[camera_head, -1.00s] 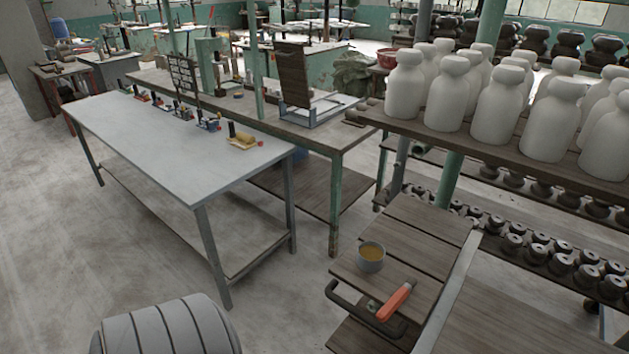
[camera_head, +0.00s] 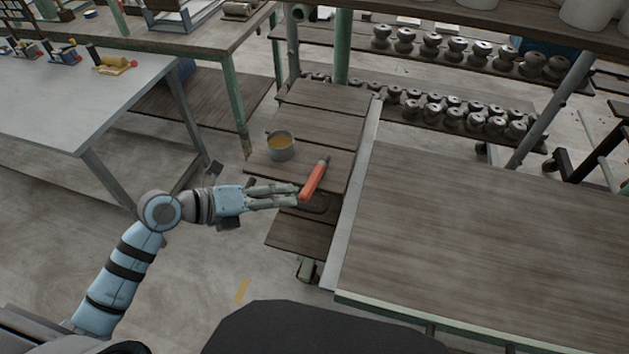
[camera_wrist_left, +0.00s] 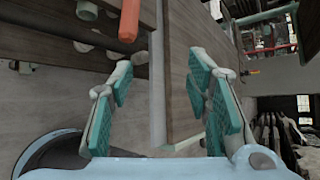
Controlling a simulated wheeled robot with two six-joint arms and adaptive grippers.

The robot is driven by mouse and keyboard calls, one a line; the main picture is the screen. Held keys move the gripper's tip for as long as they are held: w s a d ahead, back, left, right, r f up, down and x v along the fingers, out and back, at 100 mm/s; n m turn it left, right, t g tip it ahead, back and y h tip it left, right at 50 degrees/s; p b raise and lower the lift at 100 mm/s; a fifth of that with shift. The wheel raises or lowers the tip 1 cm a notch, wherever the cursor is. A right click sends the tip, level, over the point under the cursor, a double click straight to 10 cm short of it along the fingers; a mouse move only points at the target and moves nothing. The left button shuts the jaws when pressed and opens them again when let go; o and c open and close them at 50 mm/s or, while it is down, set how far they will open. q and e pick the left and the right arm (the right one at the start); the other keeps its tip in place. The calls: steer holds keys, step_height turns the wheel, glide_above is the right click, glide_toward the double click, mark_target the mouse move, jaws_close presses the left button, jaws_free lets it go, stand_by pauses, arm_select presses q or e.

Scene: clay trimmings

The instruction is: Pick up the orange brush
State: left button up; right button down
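The orange brush (camera_head: 313,181) lies on the slatted wooden cart top, its dark end pointing away. Its orange end also shows at the top of the left wrist view (camera_wrist_left: 129,20), beyond the fingers and left of the middle. My left gripper (camera_head: 297,195) reaches in from the left, its fingertips beside the brush's near end in the head view. In the left wrist view the fingers (camera_wrist_left: 158,95) with teal pads stand wide apart with nothing between them. My right gripper is not in view.
A grey cup (camera_head: 281,148) with yellowish contents stands on the slats left of the brush. A broad wooden tabletop (camera_head: 480,240) lies to the right, past a pale metal edge. A grey table (camera_head: 90,100) is at left. Racks of dark pieces stand behind.

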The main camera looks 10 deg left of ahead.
mark_target(303, 190)
arm_select(q)
steer(key=w+d+f+y, duration=0.1)
steer(key=w+f, duration=0.1)
steer(key=w, duration=0.1)
steer(key=w+d+f+m+y+b, duration=0.1)
steer(key=w+f, duration=0.1)
steer(key=w, duration=0.1)
steer(key=w+d+f+m+y, duration=0.1)
steer(key=w+f, duration=0.2)
steer(key=shift+d+f+b, duration=0.1)
steer(key=shift+d+b, duration=0.1)
steer(key=shift+b, duration=0.15)
jaws_close()
